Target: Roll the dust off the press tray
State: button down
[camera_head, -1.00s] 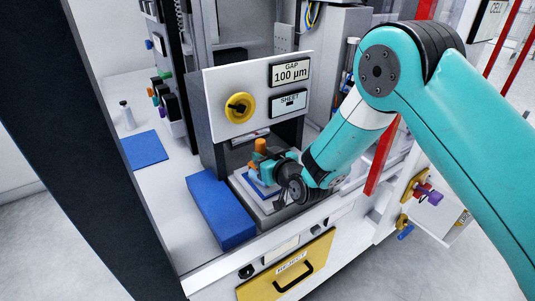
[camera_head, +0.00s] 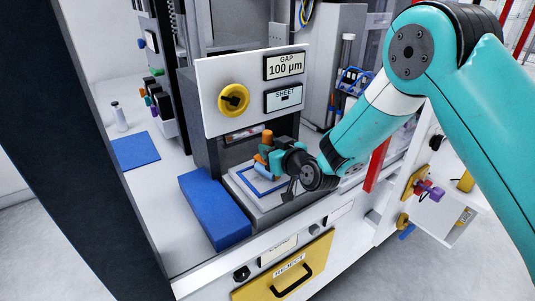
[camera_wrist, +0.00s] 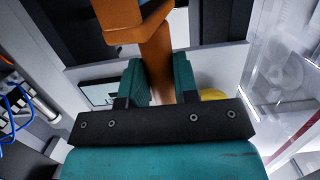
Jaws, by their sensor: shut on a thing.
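The press tray (camera_head: 246,178) is a pale square plate with a blue outline, low in the open mouth of the press. My gripper (camera_head: 272,158) is over its rear part, shut on the orange handle of a dust roller (camera_head: 267,137). The roller's light-blue cylinder is low at the tray, left of my jaws; I cannot tell if it touches. In the wrist view the teal jaws of my gripper (camera_wrist: 160,82) close around the orange handle (camera_wrist: 157,50). My gripper and wrist hide the tray's right rear. Dust is too small to see.
The press panel (camera_head: 212,100) with a yellow knob (camera_head: 233,98) overhangs the tray. A blue block (camera_head: 214,208) stands just left of the tray. The yellow reject drawer (camera_head: 290,275) is shut below. A blue mat (camera_head: 136,151) lies farther left, with bare bench around it.

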jog(key=shift+w+d+f+b, duration=0.15)
jog(key=shift+w+d+b, duration=0.2)
jog(key=shift+d+b, duration=0.25)
jog(key=shift+w+d+f+b, duration=0.1)
jog(key=shift+w+d+b, duration=0.2)
jog(key=shift+d+b, duration=0.25)
jog(key=shift+w+d+r, duration=0.15)
jog(key=shift+w+d, duration=0.05)
jog(key=shift+w+d+b, duration=0.4)
jog(key=shift+d+b, duration=0.15)
jog(key=shift+b, duration=0.35)
jog(key=shift+w+d+r+b, duration=0.1)
jog(key=shift+w+d+b, duration=0.45)
jog(key=shift+d+b, duration=0.2)
jog(key=shift+w+d+b, duration=0.45)
jog(key=shift+d+b, duration=0.1)
jog(key=shift+d, duration=0.1)
jog(key=shift+w+d+b, duration=0.4)
jog(key=shift+d+b, duration=0.1)
jog(key=shift+d, duration=0.15)
jog(key=shift+w+a, duration=0.1)
jog(key=shift+a+b, duration=0.1)
jog(key=shift+b, duration=0.2)
